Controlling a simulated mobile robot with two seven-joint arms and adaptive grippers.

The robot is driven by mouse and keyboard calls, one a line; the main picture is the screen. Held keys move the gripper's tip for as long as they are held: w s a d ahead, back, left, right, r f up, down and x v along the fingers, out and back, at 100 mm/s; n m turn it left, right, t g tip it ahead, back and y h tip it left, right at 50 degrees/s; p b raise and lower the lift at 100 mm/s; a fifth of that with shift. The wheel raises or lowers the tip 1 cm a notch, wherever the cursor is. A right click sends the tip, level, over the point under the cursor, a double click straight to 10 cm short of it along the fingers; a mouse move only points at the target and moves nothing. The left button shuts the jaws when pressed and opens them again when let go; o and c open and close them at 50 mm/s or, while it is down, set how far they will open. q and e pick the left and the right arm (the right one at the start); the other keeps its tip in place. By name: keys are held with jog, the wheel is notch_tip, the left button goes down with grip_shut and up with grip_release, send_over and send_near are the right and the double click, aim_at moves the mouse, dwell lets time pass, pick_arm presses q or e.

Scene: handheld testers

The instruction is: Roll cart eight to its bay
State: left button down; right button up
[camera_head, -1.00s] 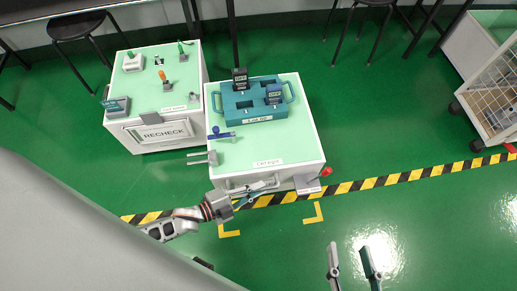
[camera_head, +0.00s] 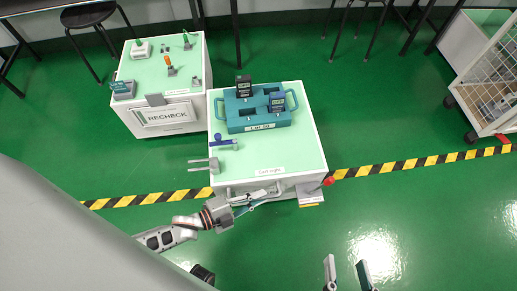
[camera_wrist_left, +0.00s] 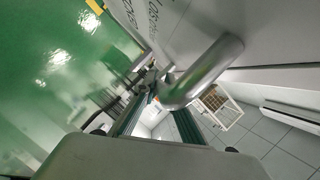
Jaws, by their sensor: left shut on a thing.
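The white cart with a pale green top (camera_head: 290,140) stands in the middle of the head view, with a small label, hard to read, near its front edge. Its front covers part of the striped floor line. My left gripper (camera_head: 256,199) is shut on the cart's front handle (camera_head: 240,189), a metal bar that looms close in the left wrist view (camera_wrist_left: 207,72). My right gripper (camera_head: 346,272) is open and empty at the bottom, apart from the cart.
A teal tray (camera_head: 258,126) with two dark testers rides on the cart, beside a blue-handled tool (camera_head: 222,140). The RECHECK cabinet (camera_head: 163,117) stands close on the left. A wire-sided trolley (camera_head: 490,90) is at right. Green floor right of the cart is clear.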

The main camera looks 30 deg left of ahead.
pick_arm(q)
jog(key=shift+s+d+f, duration=0.15)
jog(key=shift+s, duration=0.2)
jog(key=c, duration=2.1)
grip_release()
jog(key=shift+w, duration=0.1)
jog(key=v, duration=1.2)
